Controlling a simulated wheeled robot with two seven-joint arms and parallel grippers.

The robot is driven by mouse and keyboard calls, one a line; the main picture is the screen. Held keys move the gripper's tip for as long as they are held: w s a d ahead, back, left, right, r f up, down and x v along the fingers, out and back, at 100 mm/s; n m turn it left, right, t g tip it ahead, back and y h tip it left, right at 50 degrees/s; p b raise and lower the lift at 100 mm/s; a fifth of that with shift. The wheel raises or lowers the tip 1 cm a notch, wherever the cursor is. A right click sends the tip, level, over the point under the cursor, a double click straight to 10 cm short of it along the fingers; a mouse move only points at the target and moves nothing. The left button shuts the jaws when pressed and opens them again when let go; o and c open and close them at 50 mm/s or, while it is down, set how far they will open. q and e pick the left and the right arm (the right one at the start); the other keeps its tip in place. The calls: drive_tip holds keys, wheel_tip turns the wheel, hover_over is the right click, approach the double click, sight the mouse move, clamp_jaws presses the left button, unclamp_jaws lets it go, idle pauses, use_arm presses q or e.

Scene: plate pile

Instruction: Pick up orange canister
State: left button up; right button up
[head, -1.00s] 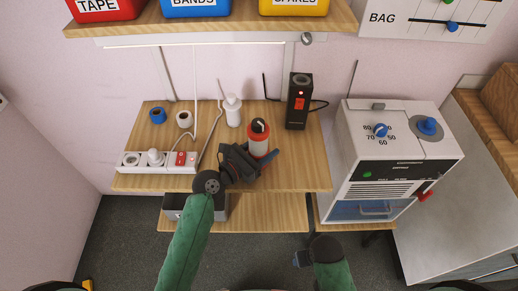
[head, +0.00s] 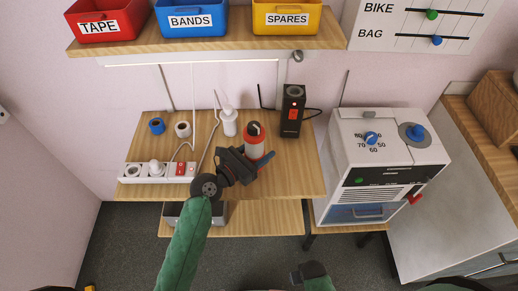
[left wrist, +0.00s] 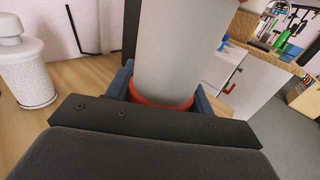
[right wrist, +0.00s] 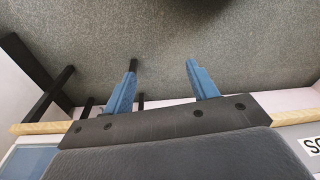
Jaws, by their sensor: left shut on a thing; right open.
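The orange canister (head: 254,146) is a pale cylinder with an orange-red top and a dark cap, near the right middle of the wooden bench. My left gripper (head: 258,160) is shut around its lower part. In the left wrist view, the pale canister body (left wrist: 175,50) rises between the blue fingers, with a red band (left wrist: 160,98) at finger level. Its underside is hidden, so I cannot tell for sure whether it clears the bench. My right gripper (right wrist: 160,75) is open and empty over the grey floor, low in the head view (head: 298,277).
A power strip (head: 150,173), blue tape (head: 157,126) and a white roll (head: 182,130) are at the left. A white machine (head: 385,150) stands right. A shelf with bins (head: 190,18) overhangs the back.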

drive_tip(key=s+d+f+p, duration=0.2)
drive_tip(key=f+p, duration=0.1)
drive_tip(key=f, duration=0.3)
drive_tip(key=s+d+f+p, duration=0.2)
drive_tip(key=f+p, duration=0.1)
drive_tip(key=f, duration=0.4)
use_arm(q)
drive_tip(key=s+d+r+p, duration=0.6)
drive_tip(key=d+r, duration=0.1)
drive_tip(key=d, duration=0.3)
drive_tip(key=shift+s+r, duration=0.15)
drive_tip(key=shift+r, duration=0.2)
use_arm(e)
drive_tip(key=s+d+f, duration=0.2)
drive_tip(key=s, duration=0.5)
drive_tip(key=s+d+f, duration=0.1)
drive_tip(key=s+f, duration=0.1)
drive_tip(key=s, duration=0.4)
drive_tip(key=shift+s+d+f+h, duration=0.3)
drive_tip(key=shift+s+d+h, duration=0.05)
drive_tip(key=shift+d+h, duration=0.05)
use_arm(q)
drive_tip(key=shift+f, duration=0.1)
use_arm(e)
drive_tip(key=shift+w, duration=0.1)
